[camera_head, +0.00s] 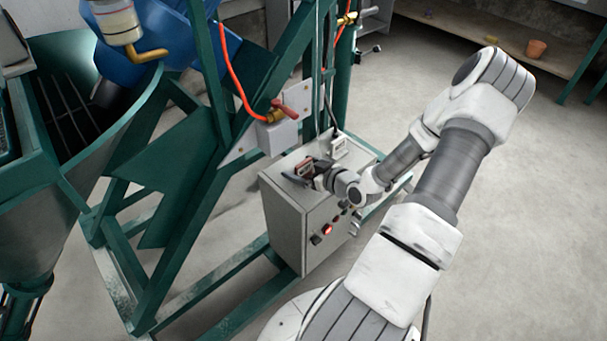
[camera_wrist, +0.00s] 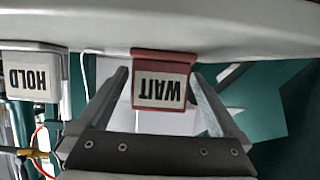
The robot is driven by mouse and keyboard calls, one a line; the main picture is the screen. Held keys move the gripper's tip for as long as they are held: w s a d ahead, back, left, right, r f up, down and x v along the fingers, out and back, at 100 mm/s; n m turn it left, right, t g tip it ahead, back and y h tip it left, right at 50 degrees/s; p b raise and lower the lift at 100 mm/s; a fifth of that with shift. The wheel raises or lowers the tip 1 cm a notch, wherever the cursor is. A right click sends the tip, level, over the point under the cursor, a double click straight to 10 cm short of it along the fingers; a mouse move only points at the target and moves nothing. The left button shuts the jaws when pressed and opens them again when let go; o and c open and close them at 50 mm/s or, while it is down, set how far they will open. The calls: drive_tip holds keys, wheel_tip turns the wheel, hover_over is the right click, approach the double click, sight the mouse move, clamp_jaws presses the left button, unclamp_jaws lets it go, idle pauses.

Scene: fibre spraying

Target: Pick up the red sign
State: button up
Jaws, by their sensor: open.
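The red sign (camera_wrist: 163,55) is a small red-framed stand with a white plate reading "WAIT", upside down in the wrist view. In the head view it (camera_head: 304,167) stands on top of the grey control box (camera_head: 285,222), partly hidden by my gripper. My gripper (camera_wrist: 160,80) is open. Its two fingers lie to either side of the red sign in the wrist view, with small gaps visible. I cannot tell whether they touch it. In the head view my gripper (camera_head: 312,172) is over the box top.
A white sign reading "HOLD" (camera_wrist: 32,78) stands beside the red sign; it also shows on the box in the head view (camera_head: 339,147). Green frame beams (camera_head: 215,160) rise close by. A red-handled valve (camera_head: 280,112) and orange hose (camera_head: 237,82) hang above the box.

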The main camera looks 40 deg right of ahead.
drive_tip(key=shift+x, duration=1.2)
drive_tip(key=c, duration=1.3)
drive_tip(key=shift+r, duration=0.15)
